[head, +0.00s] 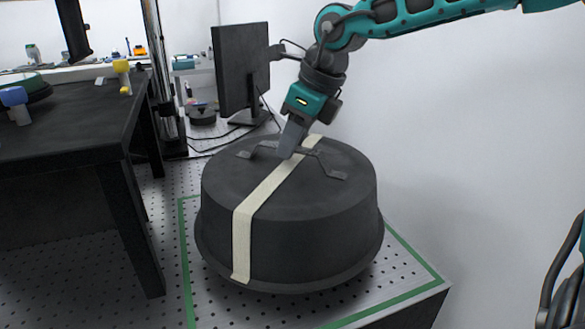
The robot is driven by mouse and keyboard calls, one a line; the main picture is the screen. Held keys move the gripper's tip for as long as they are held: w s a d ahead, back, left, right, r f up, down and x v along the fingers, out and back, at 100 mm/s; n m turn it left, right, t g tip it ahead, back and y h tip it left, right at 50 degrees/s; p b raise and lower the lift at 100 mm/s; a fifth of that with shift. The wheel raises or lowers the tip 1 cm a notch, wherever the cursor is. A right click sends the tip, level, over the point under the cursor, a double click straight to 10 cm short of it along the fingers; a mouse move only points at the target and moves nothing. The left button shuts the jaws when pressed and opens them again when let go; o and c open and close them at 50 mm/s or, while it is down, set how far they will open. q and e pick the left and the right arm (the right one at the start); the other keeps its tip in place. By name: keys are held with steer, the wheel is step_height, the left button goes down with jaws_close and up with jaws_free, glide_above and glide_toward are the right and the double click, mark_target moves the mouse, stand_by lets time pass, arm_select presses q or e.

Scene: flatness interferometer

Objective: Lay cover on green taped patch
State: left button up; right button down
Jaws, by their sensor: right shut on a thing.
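The cover (290,215) is a large dark round lid with a cream strip across its top and side and a bracket-like handle on top. My right gripper (288,152) reaches down from the upper right and is shut on that handle. The green taped patch (408,258) is a green outline on the perforated metal table. The cover sits over the patch, and its body hides much of the tape. A shadow lies under its rim; I cannot tell whether the rim touches the table. My left gripper is not in view.
A black table (75,130) stands at the left, with a blue-topped item (14,98) and a yellow-topped item (122,72) on it. A monitor (240,70) stands behind the cover. A metal post (158,70) rises behind. A white wall is at the right.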

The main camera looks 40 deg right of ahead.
mark_target(293, 166)
steer(key=shift+f, duration=2.55)
steer(key=shift+f+b, duration=0.15)
steer(key=shift+b, duration=0.15)
steer(key=c, duration=0.9)
jaws_free()
steer(key=shift+r, duration=0.45)
steer(key=p+v, duration=0.1)
steer(key=v, duration=1)
steer(key=shift+s+d+r, duration=0.1)
steer(key=shift+s+r, duration=0.05)
